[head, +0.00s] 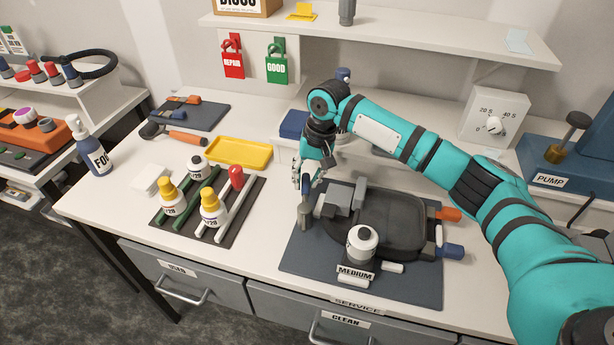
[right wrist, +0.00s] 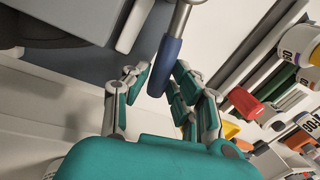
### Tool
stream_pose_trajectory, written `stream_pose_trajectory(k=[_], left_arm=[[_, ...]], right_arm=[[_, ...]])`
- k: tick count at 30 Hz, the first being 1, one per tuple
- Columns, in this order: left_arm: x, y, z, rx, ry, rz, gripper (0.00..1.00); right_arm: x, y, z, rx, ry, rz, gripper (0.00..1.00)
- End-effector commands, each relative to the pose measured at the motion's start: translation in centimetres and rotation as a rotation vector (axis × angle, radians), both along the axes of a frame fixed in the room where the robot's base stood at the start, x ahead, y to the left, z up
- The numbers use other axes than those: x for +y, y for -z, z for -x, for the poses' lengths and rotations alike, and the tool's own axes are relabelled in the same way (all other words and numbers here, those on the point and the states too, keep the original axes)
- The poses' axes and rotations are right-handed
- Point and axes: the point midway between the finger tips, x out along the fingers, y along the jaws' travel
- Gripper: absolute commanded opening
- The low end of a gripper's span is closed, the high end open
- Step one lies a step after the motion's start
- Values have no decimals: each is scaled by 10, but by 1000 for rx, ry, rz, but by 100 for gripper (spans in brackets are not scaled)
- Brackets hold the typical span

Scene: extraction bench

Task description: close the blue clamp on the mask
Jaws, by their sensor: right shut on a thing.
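The mask (head: 392,222), a dark rounded piece, lies on a dark blue-grey mat (head: 300,262) at the bench's front, with grey blocks at its left side. My right gripper (head: 312,178) is at the mask's left edge, pointing down. In the right wrist view its fingers (right wrist: 163,80) are around a blue handle on a metal rod (right wrist: 180,16), which I take for the blue clamp's lever (right wrist: 165,62). In the head view the lever is mostly hidden by the fingers; it looks raised above a grey-green piece (head: 304,213). My left gripper is not in view.
A white jar (head: 361,243) stands at the mask's front, behind a MEDIUM label. Orange (head: 448,214) and blue (head: 452,251) pieces stick out at its right. Bottles stand on a rack (head: 166,222) to the left, near a yellow tray (head: 239,152). A shelf (head: 400,38) overhangs the back.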

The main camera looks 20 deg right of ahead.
Motion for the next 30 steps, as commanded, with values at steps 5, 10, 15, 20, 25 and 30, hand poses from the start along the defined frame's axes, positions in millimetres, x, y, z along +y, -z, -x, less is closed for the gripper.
stream_pose_trajectory(k=[5, 10, 15, 20, 25, 30], left_arm=[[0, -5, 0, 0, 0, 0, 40], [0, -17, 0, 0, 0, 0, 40], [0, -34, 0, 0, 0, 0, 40], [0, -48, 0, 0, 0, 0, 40], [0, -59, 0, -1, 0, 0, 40], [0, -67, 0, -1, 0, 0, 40]], right_arm=[[2, -2, -1, 1, -26, 0, 0], [9, -4, -3, 2, -99, -2, 0], [20, -5, -5, 4, -225, -2, 0], [33, -5, -6, 4, -373, -2, 0], [48, -4, -5, 2, -535, -3, 0], [62, -4, -1, 2, -698, -3, 0]])
